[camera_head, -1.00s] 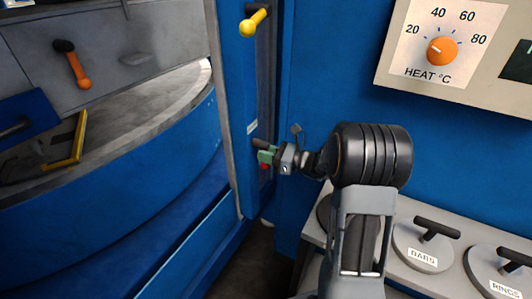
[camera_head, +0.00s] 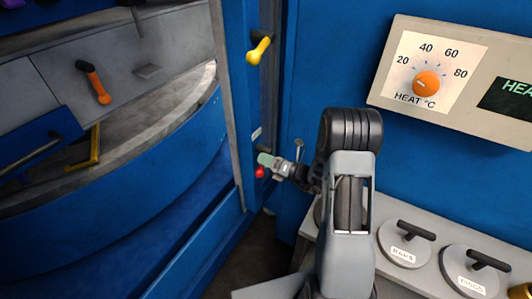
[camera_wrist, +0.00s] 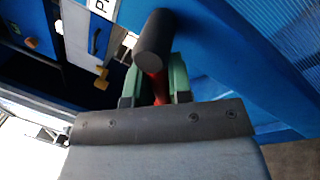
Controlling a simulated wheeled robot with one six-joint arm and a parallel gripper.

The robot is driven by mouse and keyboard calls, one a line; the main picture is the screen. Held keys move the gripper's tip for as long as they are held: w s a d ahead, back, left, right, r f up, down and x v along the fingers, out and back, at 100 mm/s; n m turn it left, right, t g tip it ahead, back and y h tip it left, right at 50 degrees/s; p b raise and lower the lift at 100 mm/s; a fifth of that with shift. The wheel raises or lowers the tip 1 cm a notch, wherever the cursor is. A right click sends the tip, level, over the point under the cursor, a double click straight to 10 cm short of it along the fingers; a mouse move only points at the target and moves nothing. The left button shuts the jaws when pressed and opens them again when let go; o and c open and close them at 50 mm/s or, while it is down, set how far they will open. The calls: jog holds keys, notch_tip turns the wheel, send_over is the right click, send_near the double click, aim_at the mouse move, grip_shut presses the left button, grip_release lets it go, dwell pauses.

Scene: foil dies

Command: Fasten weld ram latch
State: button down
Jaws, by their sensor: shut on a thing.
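A red lever with a dark cylindrical part is on the narrow blue post. In the head view its red end (camera_head: 260,172) shows just below my gripper (camera_head: 267,160). In the wrist view the dark cylinder (camera_wrist: 154,38) stands up in front of the red part (camera_wrist: 160,86). My gripper (camera_wrist: 156,84) is shut on the red lever, with a green fingertip on each side. No readable label names the weld ram latch, so I cannot tell for sure that this lever is it. The fingers hide part of the lever.
Higher on the post is a yellow lever (camera_head: 260,48). An orange lever (camera_head: 97,88) is on the grey panel at left. A heat dial (camera_head: 427,83) is on the box at upper right. Lidded round pots (camera_head: 405,246) stand on the bench at lower right, near my arm.

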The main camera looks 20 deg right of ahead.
jog(key=shift+a+r+m+t+p, duration=0.1)
jog(key=shift+r+m+t+p, duration=0.2)
jog(key=shift+m+p, duration=0.65)
jog(key=shift+r+m+t+p, duration=0.2)
jog(key=shift+r+m+p, duration=0.35)
jog(key=shift+m, duration=0.7)
jog(key=shift+f+h, duration=0.15)
jog(key=shift+h, duration=0.15)
jog(key=c, duration=1.3)
grip_release()
jog(key=shift+s, duration=0.1)
jog(key=shift+o, duration=1.2)
jog(key=shift+f, duration=0.1)
jog(key=b+v, duration=0.3)
jog(key=v, duration=1)
jog(key=shift+s+d+f, duration=0.2)
jog(key=shift+s+d, duration=0.05)
jog(key=shift+d, duration=0.05)
